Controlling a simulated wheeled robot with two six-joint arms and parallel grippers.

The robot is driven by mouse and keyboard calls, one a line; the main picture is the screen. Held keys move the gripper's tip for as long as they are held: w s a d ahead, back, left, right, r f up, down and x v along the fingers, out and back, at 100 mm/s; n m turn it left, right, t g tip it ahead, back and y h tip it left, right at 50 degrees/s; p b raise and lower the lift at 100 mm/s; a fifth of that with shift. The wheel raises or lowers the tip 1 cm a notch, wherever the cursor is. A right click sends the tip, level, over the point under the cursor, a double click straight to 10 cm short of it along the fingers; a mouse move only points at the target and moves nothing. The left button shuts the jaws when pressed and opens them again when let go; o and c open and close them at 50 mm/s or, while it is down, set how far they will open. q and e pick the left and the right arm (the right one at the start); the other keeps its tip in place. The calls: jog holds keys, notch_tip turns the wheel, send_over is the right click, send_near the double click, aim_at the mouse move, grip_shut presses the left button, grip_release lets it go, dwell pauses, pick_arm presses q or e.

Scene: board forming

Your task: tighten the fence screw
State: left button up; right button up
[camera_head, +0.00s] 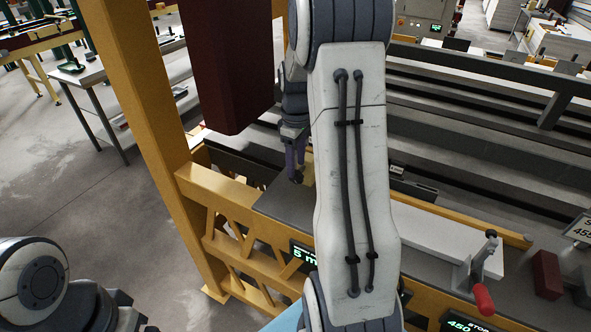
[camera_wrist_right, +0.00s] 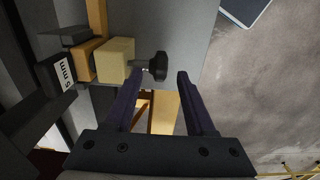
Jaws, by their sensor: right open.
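The fence screw, with a black lobed knob (camera_wrist_right: 157,66), sticks out of a pale yellow block (camera_wrist_right: 115,60) in the right wrist view. My right gripper (camera_wrist_right: 160,74) is open. Its two purple fingers point toward the knob, which lies at the level of the fingertips, nearer the left finger; I cannot tell whether they touch. In the head view my right gripper (camera_head: 295,176) hangs down over the grey table plate (camera_head: 285,205), partly behind my own arm, and the screw is hidden there. My left arm shows at the lower left, but its gripper does not.
A yellow bar (camera_wrist_right: 97,28) and a "5 mm" label (camera_wrist_right: 66,73) adjoin the block. A dark red press part (camera_head: 223,65) hangs beside my right arm. A red-handled clamp (camera_head: 483,298) and a dark red block (camera_head: 546,275) stand at the right.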

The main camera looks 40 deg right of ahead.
aim_at(302, 177)
jog(key=shift+f+p, duration=0.4)
jog(key=shift+f, duration=1.8)
grip_shut()
jog(key=shift+f+b, duration=0.1)
jog(key=shift+b, duration=0.45)
jog(key=t+y+b, duration=0.1)
jog(key=t+b, duration=0.2)
jog(key=b, duration=0.7)
jog(key=t+y+b, duration=0.2)
jog(key=t+b, duration=0.2)
jog(key=b, duration=0.7)
jog(key=s+f+t+y+b, duration=0.1)
jog(key=t+b, duration=0.2)
jog(key=b, duration=0.8)
jog(key=shift+d+t+y, duration=0.15)
jog(key=shift+t+y, duration=0.15)
jog(key=shift+r+t+b, duration=0.3)
jog(key=shift+b, duration=0.7)
